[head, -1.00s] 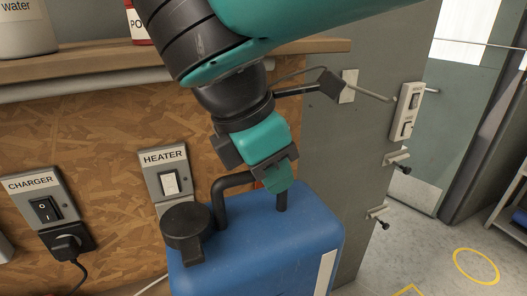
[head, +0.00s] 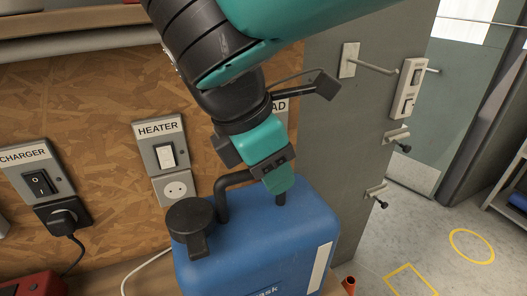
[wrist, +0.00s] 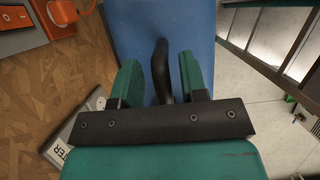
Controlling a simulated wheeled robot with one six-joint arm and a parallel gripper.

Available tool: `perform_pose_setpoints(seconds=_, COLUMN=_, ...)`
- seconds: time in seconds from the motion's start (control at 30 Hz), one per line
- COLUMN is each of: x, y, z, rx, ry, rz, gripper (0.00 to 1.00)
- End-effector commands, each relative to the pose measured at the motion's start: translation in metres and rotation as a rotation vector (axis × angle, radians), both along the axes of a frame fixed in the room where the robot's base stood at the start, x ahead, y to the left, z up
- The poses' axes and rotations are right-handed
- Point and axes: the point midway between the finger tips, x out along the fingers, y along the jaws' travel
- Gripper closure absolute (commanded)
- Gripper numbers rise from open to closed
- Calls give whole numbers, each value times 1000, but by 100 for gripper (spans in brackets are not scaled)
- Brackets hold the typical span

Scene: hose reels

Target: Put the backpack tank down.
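The backpack tank (head: 255,235) is a blue box with a black cap and a black bar handle on top, low in the middle of the head view. Its bottom is out of frame, so I cannot tell whether it touches anything below. My gripper (head: 275,185) is over the handle from above. In the wrist view the two green fingers of my gripper (wrist: 162,80) stand either side of the black handle, with the blue tank (wrist: 190,25) beneath. The tank keeps its place under the gripper as the background shifts, so it hangs from the fingers.
A wooden surface (head: 135,275) shows beside the tank, with a red item (head: 40,285) at left. A heater switch (head: 166,156) and charger switch (head: 38,183) are on the wall behind. Pegs (head: 376,191) stick out of the grey panel at right. Open floor (head: 440,250) lies beyond.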

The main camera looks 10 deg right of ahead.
Motion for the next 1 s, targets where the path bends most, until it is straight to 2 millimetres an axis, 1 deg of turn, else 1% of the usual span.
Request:
perform_pose_setpoints(seconds=0.27, x=0, y=0, z=1, rx=0, ry=-1, rz=0, gripper=58)
perform_pose_setpoints(seconds=0.37, x=0, y=2, z=8, rx=1, ry=-2, rz=1, gripper=58)
perform_pose_setpoints(seconds=0.47, x=-1, y=7, z=23, rx=2, ry=-2, rz=2, gripper=58)
perform_pose_setpoints(seconds=0.7, x=-7, y=27, z=78, rx=1, ry=-1, rz=2, gripper=58)
perform_pose_setpoints(seconds=0.83, x=-9, y=36, z=98, rx=0, ry=-1, rz=1, gripper=58)
perform_pose_setpoints(seconds=1.0, x=-11, y=41, z=111, rx=0, ry=0, rz=0, gripper=58)
